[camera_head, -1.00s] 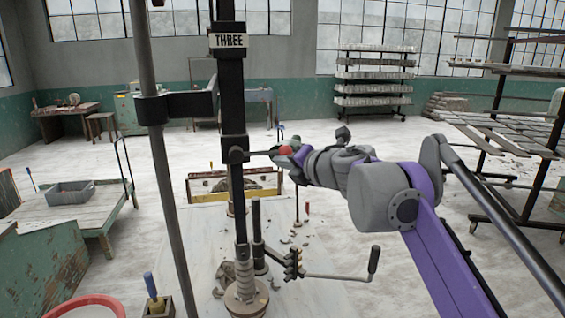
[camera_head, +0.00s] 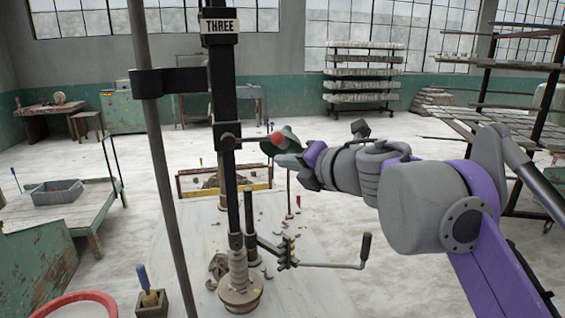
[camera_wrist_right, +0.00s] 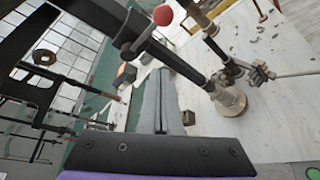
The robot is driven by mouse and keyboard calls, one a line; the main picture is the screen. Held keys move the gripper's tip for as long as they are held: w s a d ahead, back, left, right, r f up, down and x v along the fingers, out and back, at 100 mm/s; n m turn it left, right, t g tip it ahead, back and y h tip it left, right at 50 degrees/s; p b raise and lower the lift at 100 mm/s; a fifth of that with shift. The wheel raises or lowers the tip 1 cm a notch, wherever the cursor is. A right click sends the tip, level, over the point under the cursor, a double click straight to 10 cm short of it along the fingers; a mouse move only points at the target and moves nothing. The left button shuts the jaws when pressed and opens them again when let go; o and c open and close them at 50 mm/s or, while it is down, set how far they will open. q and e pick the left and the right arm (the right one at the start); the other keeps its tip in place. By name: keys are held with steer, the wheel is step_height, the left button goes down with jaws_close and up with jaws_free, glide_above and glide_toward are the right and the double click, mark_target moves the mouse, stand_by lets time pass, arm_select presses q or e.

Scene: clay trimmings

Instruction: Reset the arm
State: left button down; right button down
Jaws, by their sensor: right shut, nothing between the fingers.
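My right gripper (camera_head: 290,159) is beside the red knob (camera_head: 277,138) on the horizontal lever of the black post (camera_head: 225,110) marked THREE. In the right wrist view, its two grey fingers (camera_wrist_right: 155,78) lie together with nothing between them. The knob (camera_wrist_right: 163,15) shows there beyond and above the fingertips, apart from them in that picture. My right arm, grey and purple, stretches in from the right of the head view. My left gripper is out of view.
A crank handle (camera_head: 335,265) sticks out low at right of the post. A thin upright pole (camera_head: 155,170) stands at left. A wooden table (camera_head: 75,207) with a grey bin (camera_head: 57,192) is at left; racks (camera_head: 362,80) stand behind. Clay scraps lie around the post's foot.

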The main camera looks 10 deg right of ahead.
steer(key=shift+w, duration=0.15)
steer(key=shift+d, duration=0.1)
steer(key=s+d+f+m+h, duration=0.4)
steer(key=d+f+m+h, duration=0.1)
steer(key=f+m, duration=0.45)
steer(key=s+d+f+m+h, duration=0.35)
steer(key=d+f+m, duration=0.25)
steer(key=f+m, duration=0.4)
steer(key=s+a+f+m+g+y, duration=0.1)
steer(key=s+a+f+m+g, duration=0.3)
steer(key=s+f, duration=0.5)
steer(key=s+a+f+m+g+y, duration=0.2)
steer(key=s+a+f+m+g, duration=0.2)
steer(key=s+f, duration=0.6)
step_height(320, 180, down, 7)
steer(key=shift+r+m+g, duration=0.1)
steer(key=shift+m+g, duration=0.2)
steer(key=shift+m, duration=0.35)
